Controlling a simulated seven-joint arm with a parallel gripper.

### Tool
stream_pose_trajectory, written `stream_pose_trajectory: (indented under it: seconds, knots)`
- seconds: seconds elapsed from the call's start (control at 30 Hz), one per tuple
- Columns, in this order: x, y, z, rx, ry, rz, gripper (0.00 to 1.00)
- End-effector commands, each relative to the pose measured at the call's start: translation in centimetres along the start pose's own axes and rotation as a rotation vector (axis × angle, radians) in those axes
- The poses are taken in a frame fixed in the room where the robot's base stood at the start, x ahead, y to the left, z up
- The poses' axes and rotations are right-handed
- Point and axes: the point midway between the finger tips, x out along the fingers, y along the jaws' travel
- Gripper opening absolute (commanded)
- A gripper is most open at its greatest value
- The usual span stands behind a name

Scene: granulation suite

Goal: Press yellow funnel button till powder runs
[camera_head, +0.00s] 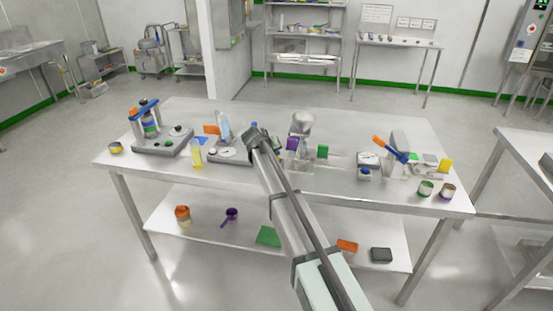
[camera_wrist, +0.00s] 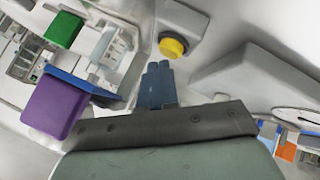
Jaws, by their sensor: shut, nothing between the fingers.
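The yellow button (camera_wrist: 173,46) is a round knob on a pale grey housing (camera_wrist: 183,22), at the top middle of the wrist view. My gripper (camera_wrist: 158,66) is shut and empty, its dark blue fingertips just below the button in the picture. A small gap shows between them there; I see no clear contact. In the head view my arm reaches over the table, and I cannot make out the yellow button there. The metal funnel (camera_head: 302,122) stands just right of my wrist in the head view. No running powder is visible.
A purple block (camera_wrist: 57,100) and a green block (camera_wrist: 64,30) are left of my fingers in the wrist view. A large grey body (camera_wrist: 265,80) is close on the right. A dial scale (camera_head: 228,154) and a yellow cylinder (camera_head: 197,155) stand left on the table (camera_head: 290,182).

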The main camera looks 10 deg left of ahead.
Motion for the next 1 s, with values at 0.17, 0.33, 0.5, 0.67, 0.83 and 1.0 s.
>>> stream_pose_trajectory:
  seconds: [0.17, 0.33, 0.5, 0.67, 0.83, 1.0]
  knots:
    - [0.03, -0.03, 0.02, 0.000, 0.000, 0.000, 0.00]
    - [0.14, -0.10, 0.10, 0.000, 0.000, 0.000, 0.00]
    - [0.25, -0.19, 0.19, 0.000, 0.000, 0.000, 0.00]
    - [0.37, -0.27, 0.27, 0.000, -0.001, 0.000, 0.00]
    - [0.49, -0.35, 0.36, 0.000, -0.001, 0.000, 0.00]
    - [0.60, -0.44, 0.45, 0.000, -0.001, 0.000, 0.00]
